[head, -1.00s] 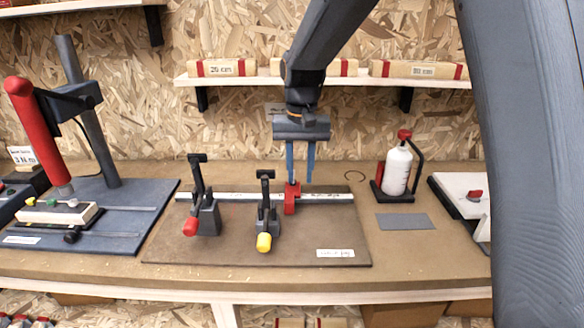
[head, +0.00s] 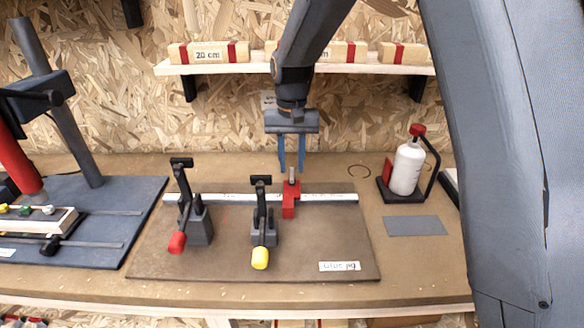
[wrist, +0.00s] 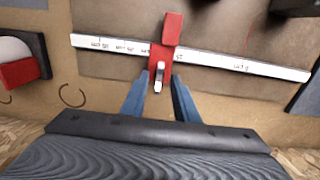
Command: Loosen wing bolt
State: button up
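The wing bolt (head: 292,174) is a small grey upright piece on top of a red stop block (head: 289,204). The block sits on a white ruled rail (head: 334,197) across a brown board. In the wrist view, the bolt (wrist: 159,76) stands at the near end of the red block (wrist: 172,29). My gripper (head: 291,168) is open, with its two blue fingers pointing down. In the wrist view, the fingers (wrist: 159,86) lie to either side of the bolt, with gaps. I cannot tell whether the tips reach down to the bolt's height.
Two black toggle clamps stand left of the block, one with a red tip (head: 177,242), one with a yellow tip (head: 260,258). A white bottle (head: 407,169) in a black holder stands at right. A shelf (head: 228,67) with wooden blocks hangs behind.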

aim_at(292, 178)
jog(key=shift+f+p, duration=0.3)
jog(key=shift+f, duration=1.2)
jog(key=shift+c, duration=0.4)
grip_shut()
